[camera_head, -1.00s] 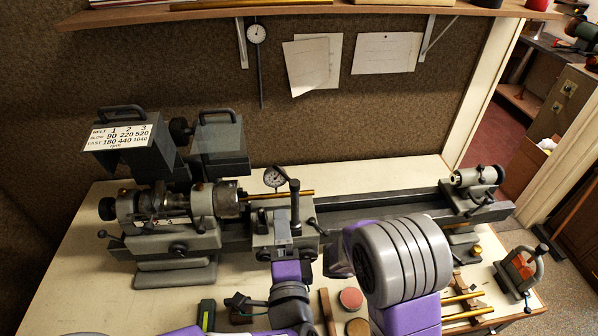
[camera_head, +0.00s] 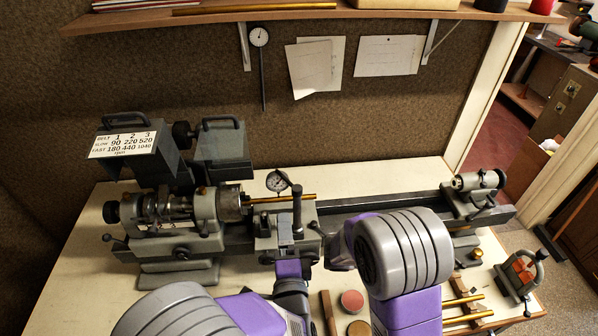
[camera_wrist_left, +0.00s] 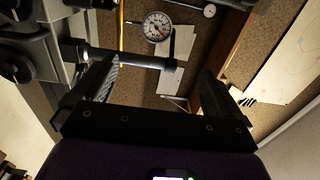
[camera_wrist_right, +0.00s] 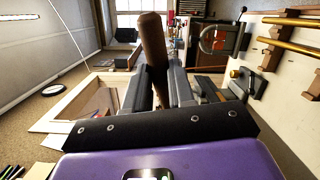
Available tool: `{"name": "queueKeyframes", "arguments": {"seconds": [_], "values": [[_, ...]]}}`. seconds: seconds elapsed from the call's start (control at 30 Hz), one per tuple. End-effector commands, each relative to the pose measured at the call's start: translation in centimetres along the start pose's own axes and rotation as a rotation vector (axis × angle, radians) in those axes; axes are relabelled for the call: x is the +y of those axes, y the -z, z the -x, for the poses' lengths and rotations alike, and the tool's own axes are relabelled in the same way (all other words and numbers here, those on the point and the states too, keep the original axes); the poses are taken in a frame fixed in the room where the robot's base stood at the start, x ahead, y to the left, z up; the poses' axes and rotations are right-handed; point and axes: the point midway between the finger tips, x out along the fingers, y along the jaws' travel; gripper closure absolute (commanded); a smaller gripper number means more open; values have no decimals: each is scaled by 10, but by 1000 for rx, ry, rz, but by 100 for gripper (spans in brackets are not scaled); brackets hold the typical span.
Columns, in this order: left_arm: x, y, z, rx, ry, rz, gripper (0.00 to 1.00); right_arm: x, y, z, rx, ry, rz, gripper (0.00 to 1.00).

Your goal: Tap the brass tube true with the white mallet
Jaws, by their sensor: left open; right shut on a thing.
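The brass tube (camera_head: 283,198) sticks out to the right from the lathe chuck (camera_head: 230,203), with a dial gauge (camera_head: 277,181) beside it. The tube also shows in the left wrist view (camera_wrist_left: 121,32). My left gripper (camera_head: 287,240) is at the lathe carriage by the dark upright post (camera_head: 297,213). Its fingers stand apart in the left wrist view (camera_wrist_left: 160,85), and the post shows between and beyond them; contact is unclear. My right gripper (camera_wrist_right: 158,85) is shut on a brown wooden handle (camera_wrist_right: 153,45), probably the mallet's. A white mallet head is not visible.
The lathe bed (camera_head: 375,207) runs right to the tailstock (camera_head: 475,190). Spare brass tubes (camera_head: 463,301) lie on wooden supports at the right, near a clamp-like tool (camera_head: 520,275). A red round tin (camera_head: 352,302) and a wooden stick (camera_head: 328,312) lie in front. A shelf (camera_head: 300,14) hangs above.

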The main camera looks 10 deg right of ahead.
Motion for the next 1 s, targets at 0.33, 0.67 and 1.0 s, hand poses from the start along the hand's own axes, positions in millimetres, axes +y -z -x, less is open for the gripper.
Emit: {"name": "queueKeyframes", "arguments": {"seconds": [0.33, 0.67, 1.0], "values": [[3, -1, -64, -3, -1, 3, 0, -12, 2, 0, 0, -1, -1, 100], [1, 0, -76, 0, -2, 0, 0, -12, 3, 0, 0, -1, -1, 100], [1, 0, -76, 0, -2, 1, 0, -12, 2, 0, 0, -1, -1, 100]]}}
